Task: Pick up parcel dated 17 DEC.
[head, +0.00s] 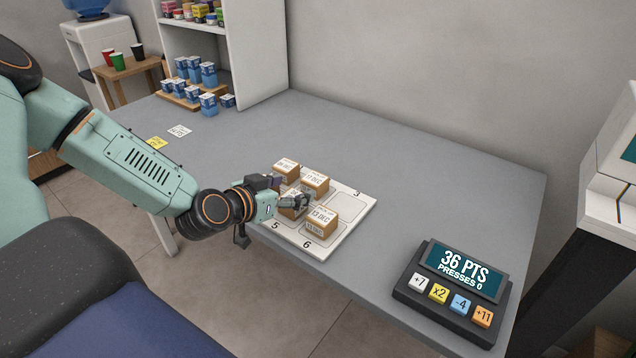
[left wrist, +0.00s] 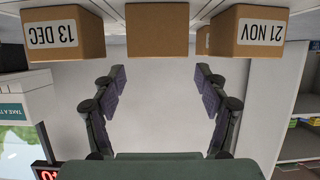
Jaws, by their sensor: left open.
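The parcel reading 17 DEC (head: 315,186) is a small brown box with a white label, in the back row on a white numbered board (head: 349,236). My left gripper (head: 300,202) is open over the board's left part, in front of it. A parcel reading 13 DEC (head: 321,226) stands in the front row, to the gripper's right. Another parcel is partly hidden by the gripper. In the left wrist view, which looks upside down, the open fingers (left wrist: 160,85) have nothing between them. A plain-faced parcel (left wrist: 158,30) lies ahead, between boxes reading 13 DEC (left wrist: 62,34) and 21 NOV (left wrist: 250,34).
One more labelled parcel (head: 286,169) stands at the board's back left. A points console (head: 452,285) reading 36 PTS with several buttons sits at the front right. Blue-and-white boxes (head: 208,103) stand by the shelf at the back left. The counter (head: 420,190) right of the board is clear.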

